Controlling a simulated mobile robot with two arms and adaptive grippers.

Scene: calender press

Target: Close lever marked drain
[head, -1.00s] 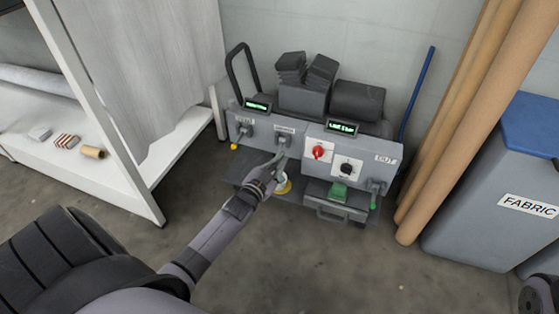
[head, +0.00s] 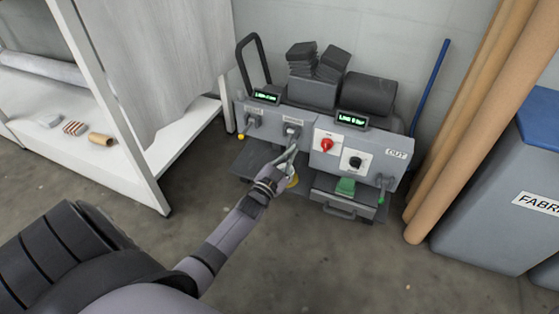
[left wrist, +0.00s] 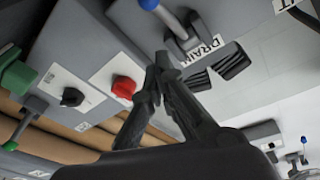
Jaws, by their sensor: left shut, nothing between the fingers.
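The lever marked DRAIN (left wrist: 180,30) has a grey base and arm with a blue knob (left wrist: 148,4), at the top of the left wrist view, beside its white DRAIN label (left wrist: 207,46). In the head view its grey mount (head: 292,129) sits on the machine's front panel; my gripper partly covers the area below. My left gripper (head: 292,148) is shut and empty just in front of the panel. In the left wrist view its fingertips (left wrist: 160,64) are together, close to the lever's base; I cannot tell whether they touch it. My right gripper is out of view.
On the panel are a red knob (head: 326,145), a black knob (head: 355,162) and a green-tipped lever (head: 382,190). Another lever (head: 252,121) is at the left. A white shelf (head: 140,160) stands left; brown rolls (head: 470,130) and a grey bin (head: 490,220) stand right.

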